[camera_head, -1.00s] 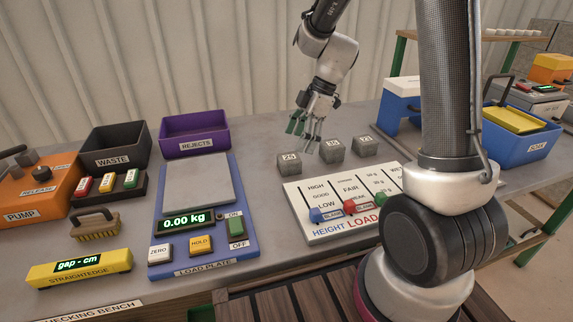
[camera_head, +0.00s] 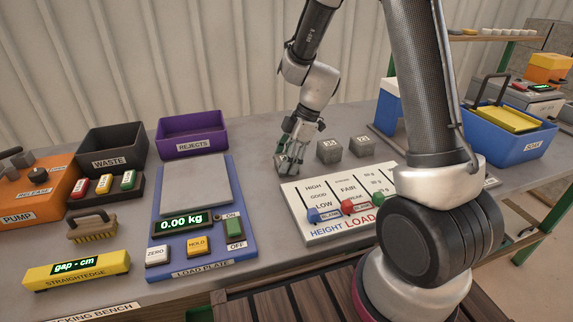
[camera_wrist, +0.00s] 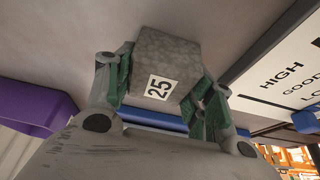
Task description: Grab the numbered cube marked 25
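The cube marked 25 (camera_wrist: 165,62) is a grey block with a white number label, seen clearly in the wrist view. My gripper (camera_wrist: 166,72) has its green-padded fingers on both sides of this cube, close against its sides. I cannot tell whether they press on it. Two other grey numbered cubes, a middle one (camera_head: 329,151) and a right one (camera_head: 361,147), stand to the right, apart from my gripper.
A white height and load board (camera_head: 320,230) with coloured sliders lies just in front of the cubes. The blue load plate scale (camera_head: 215,262), reading 0.00 kg, is to the left. A purple rejects bin (camera_head: 193,130) and dark waste bin (camera_head: 112,145) stand behind left.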

